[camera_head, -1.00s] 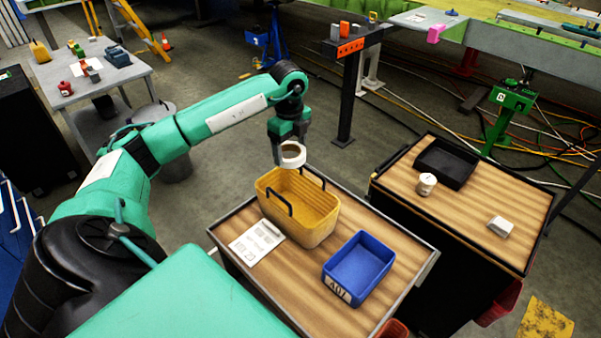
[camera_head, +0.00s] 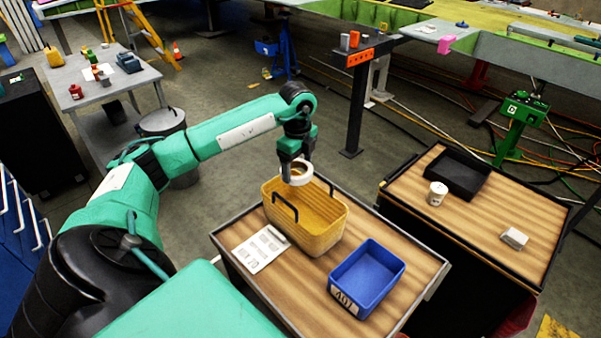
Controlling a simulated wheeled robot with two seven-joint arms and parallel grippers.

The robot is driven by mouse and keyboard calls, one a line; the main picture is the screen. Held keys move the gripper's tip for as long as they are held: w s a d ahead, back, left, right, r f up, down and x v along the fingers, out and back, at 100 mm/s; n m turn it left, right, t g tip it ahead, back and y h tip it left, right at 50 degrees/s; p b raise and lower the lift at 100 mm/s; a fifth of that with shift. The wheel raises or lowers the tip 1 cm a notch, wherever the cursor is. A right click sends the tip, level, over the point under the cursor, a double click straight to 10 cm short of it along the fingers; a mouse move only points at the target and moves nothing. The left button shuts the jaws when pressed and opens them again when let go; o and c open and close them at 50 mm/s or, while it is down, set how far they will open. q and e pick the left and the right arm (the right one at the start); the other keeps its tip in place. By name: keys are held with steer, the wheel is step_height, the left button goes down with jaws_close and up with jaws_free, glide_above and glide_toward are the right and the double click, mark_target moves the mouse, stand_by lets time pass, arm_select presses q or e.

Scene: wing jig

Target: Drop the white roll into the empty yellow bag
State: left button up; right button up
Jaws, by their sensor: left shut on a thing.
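My left gripper (camera_head: 295,160) points down and is shut on the white roll (camera_head: 301,178), a ring of tape with a brown core. The roll is at the far rim of the yellow bag (camera_head: 318,236), overlapping it in the picture; I cannot tell the exact height between them. The bag stands open on the near wooden-topped cart, with two dark handles up, and I see nothing inside it. My right gripper is not in view.
A blue bin (camera_head: 367,277) stands right of the bag, and a printed sheet (camera_head: 261,248) lies left of it. A second cart to the right holds a black tray (camera_head: 458,175), a white cup (camera_head: 437,193) and a small white box (camera_head: 514,238).

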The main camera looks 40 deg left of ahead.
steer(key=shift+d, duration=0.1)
arm_select(q)
steer(key=o, duration=1.1)
steer(key=shift+c, duration=0.2)
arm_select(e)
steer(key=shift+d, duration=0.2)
arm_select(q)
steer(key=shift+r, duration=0.1)
step_height(320, 180, up, 14)
steer(key=b, duration=0.2)
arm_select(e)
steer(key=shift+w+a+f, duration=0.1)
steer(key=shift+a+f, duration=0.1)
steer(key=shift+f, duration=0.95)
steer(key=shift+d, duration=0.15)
